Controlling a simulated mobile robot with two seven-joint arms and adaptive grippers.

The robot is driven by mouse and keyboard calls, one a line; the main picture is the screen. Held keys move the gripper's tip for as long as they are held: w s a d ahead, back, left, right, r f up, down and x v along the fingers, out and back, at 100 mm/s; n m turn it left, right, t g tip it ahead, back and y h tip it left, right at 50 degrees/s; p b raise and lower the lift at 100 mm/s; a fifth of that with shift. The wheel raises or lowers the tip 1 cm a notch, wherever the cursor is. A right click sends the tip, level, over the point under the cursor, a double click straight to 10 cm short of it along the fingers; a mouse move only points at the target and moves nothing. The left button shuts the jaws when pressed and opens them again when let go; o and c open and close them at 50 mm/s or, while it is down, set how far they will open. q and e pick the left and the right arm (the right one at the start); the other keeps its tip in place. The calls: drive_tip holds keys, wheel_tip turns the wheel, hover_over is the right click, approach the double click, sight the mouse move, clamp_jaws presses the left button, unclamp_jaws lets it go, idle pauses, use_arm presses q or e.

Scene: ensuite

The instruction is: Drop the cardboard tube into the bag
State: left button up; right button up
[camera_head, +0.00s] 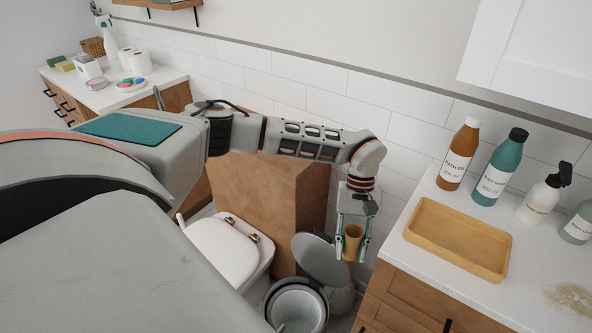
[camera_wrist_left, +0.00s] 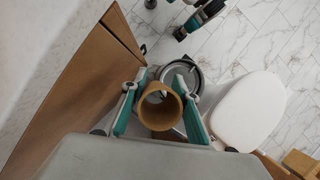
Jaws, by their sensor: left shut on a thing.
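The brown cardboard tube (camera_head: 352,243) is upright between the fingers of my left gripper (camera_head: 352,240), which is shut on it. In the left wrist view the tube (camera_wrist_left: 160,106) shows its open round end between the teal fingers of my left gripper (camera_wrist_left: 158,103). A round bin (camera_head: 297,306) with its lid raised stands on the floor, lower and to the left of the tube in the head view. Its grey inside shows, but I cannot make out a separate bag. In the left wrist view the bin is partly hidden behind the tube. What seems to be my right gripper (camera_wrist_left: 202,16) shows at the top.
A toilet (camera_head: 225,250) with its lid down stands left of the bin. The raised bin lid (camera_head: 321,260) is close to my left gripper. At right, a counter (camera_head: 420,262) carries a wooden tray (camera_head: 458,238) and several bottles.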

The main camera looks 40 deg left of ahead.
wheel_tip(320, 180, down, 10)
drive_tip(key=a+f+b, duration=0.1)
drive_tip(key=b, duration=1.5)
use_arm(q)
drive_tip(key=s+a+f+n+t+b, duration=0.1)
drive_tip(key=f+n, duration=0.3)
drive_tip(key=f, duration=1.7)
drive_tip(key=s+a+f+n+t+h+b, duration=0.1)
drive_tip(key=s+a+f+n+b, duration=0.3)
drive_tip(key=f, duration=1.8)
drive_tip(key=s+a+f+n+t+b, duration=0.1)
drive_tip(key=f+n, duration=0.3)
drive_tip(key=f, duration=1.8)
drive_tip(key=shift+s+a+f+t+h+b, duration=0.25)
drive_tip(key=shift+s+a+t+h+b, duration=0.15)
drive_tip(key=shift+s+a+b, duration=0.35)
drive_tip(key=shift+f, duration=0.3)
drive_tip(key=shift+w+r, duration=0.25)
drive_tip(key=shift+w, duration=0.15)
drive_tip(key=shift+s+f, duration=0.1)
drive_tip(key=shift+f, duration=0.15)
drive_tip(key=shift+f+b, duration=0.4)
drive_tip(key=shift+b, duration=0.2)
use_arm(e)
drive_tip(key=a+r+m+t+y, duration=0.1)
drive_tip(key=a+r+m+y, duration=0.2)
drive_tip(key=a, duration=0.6)
drive_tip(key=shift+w+a+r+m, duration=0.2)
drive_tip(key=shift+w+r+m, duration=0.1)
drive_tip(key=shift+w+r, duration=0.15)
